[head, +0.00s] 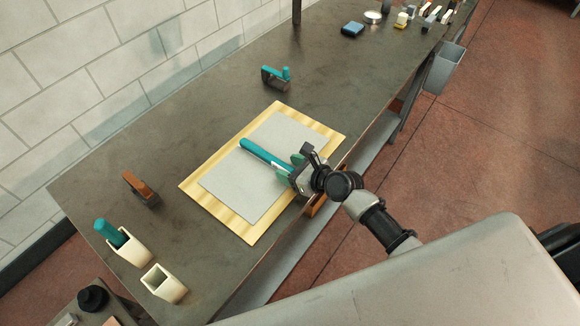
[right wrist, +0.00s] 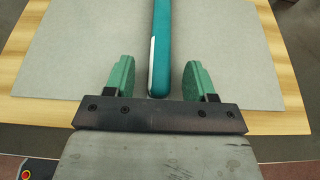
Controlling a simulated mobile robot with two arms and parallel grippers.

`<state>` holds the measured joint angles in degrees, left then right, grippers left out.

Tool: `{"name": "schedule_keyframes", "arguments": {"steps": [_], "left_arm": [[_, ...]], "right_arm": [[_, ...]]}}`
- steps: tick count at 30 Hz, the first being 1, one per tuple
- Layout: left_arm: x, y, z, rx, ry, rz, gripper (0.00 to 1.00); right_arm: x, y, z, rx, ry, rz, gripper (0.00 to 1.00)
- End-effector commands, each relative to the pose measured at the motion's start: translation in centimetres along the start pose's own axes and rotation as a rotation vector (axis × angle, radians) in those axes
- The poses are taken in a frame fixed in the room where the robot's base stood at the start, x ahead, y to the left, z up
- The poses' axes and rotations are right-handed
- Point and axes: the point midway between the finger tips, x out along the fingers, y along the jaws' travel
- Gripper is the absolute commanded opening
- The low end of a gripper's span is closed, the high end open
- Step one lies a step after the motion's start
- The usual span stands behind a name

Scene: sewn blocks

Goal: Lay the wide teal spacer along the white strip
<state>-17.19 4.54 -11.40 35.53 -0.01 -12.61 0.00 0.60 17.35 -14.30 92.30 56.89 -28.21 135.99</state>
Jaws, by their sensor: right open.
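The wide teal spacer (head: 262,152) lies on a light grey sheet (head: 229,182) on a wooden board. It also shows in the right wrist view (right wrist: 161,45). A thin white strip (right wrist: 151,65) shows along the left side of its near end in the right wrist view. My right gripper (head: 291,169) is open at the near end of the spacer. Its green finger pads (right wrist: 156,80) stand on both sides of the spacer, with gaps on each side. My left gripper is not in view.
The wooden board (head: 206,173) lies near the table's front edge. A teal-and-dark clamp (head: 273,79) stands behind it. A brown-topped clamp (head: 140,188), a cream holder (head: 131,250) with a teal piece and an empty cream holder (head: 164,285) stand at left. A blue block (head: 352,29) lies farther back.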

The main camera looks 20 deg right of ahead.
Motion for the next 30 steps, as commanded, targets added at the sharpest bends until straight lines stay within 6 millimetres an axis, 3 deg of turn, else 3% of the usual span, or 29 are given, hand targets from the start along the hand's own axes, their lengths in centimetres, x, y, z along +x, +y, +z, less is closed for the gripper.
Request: {"name": "schedule_keyframes", "arguments": {"steps": [16,21,30], "left_arm": [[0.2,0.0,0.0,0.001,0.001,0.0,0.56],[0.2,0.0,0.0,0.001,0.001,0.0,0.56],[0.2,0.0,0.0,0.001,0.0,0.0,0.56]], "right_arm": [[-9.3,0.0,-0.1,0.0,-0.001,-0.001,0.55],[-10.5,0.0,0.1,-0.001,-0.002,-0.001,0.55],[-10.6,0.0,0.1,-0.001,-0.003,-0.001,0.55]]}}
